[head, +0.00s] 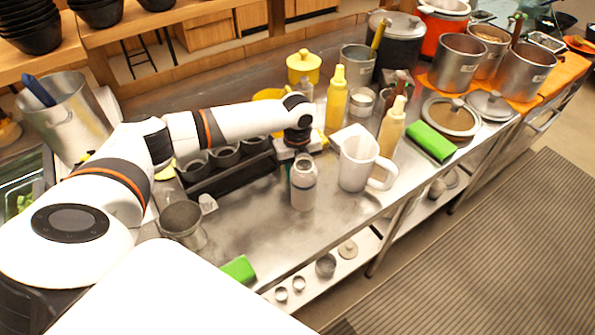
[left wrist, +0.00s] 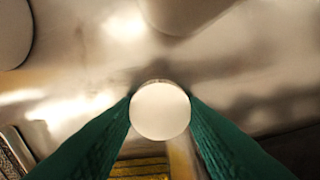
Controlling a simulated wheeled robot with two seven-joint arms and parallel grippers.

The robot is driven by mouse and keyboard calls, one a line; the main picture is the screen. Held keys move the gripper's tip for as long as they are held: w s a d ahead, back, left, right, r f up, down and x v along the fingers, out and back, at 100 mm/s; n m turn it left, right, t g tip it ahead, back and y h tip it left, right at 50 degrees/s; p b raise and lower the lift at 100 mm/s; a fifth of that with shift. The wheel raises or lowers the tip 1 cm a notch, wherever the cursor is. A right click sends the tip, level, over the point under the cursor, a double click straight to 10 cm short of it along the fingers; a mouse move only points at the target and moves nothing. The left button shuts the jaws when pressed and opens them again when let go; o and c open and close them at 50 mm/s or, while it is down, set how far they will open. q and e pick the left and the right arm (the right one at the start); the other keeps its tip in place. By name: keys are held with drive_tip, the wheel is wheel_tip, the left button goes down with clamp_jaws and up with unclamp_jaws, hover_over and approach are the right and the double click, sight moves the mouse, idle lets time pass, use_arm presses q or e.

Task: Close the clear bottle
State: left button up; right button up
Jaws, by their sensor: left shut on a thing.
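The clear bottle (head: 303,187) stands upright on the steel counter, near its front edge. My left gripper (head: 301,151) is just behind and above the bottle's top in the head view; its fingertips are hard to make out there. In the left wrist view, the green fingers of my left gripper (left wrist: 160,115) are shut on a round, white cap-like piece (left wrist: 160,111). Whether this piece touches the bottle cannot be told. My right gripper is not in view.
A white pitcher (head: 357,162) stands close to the right of the bottle. Yellow (head: 337,98) and tan (head: 391,127) squeeze bottles stand behind it. A black holder with cups (head: 230,178) is to the left. The counter (head: 262,222) in front-left of the bottle is clear.

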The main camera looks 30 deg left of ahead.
use_arm(q)
wheel_tip(320, 180, up, 10)
drive_tip(key=b, duration=0.1)
idle(0.4)
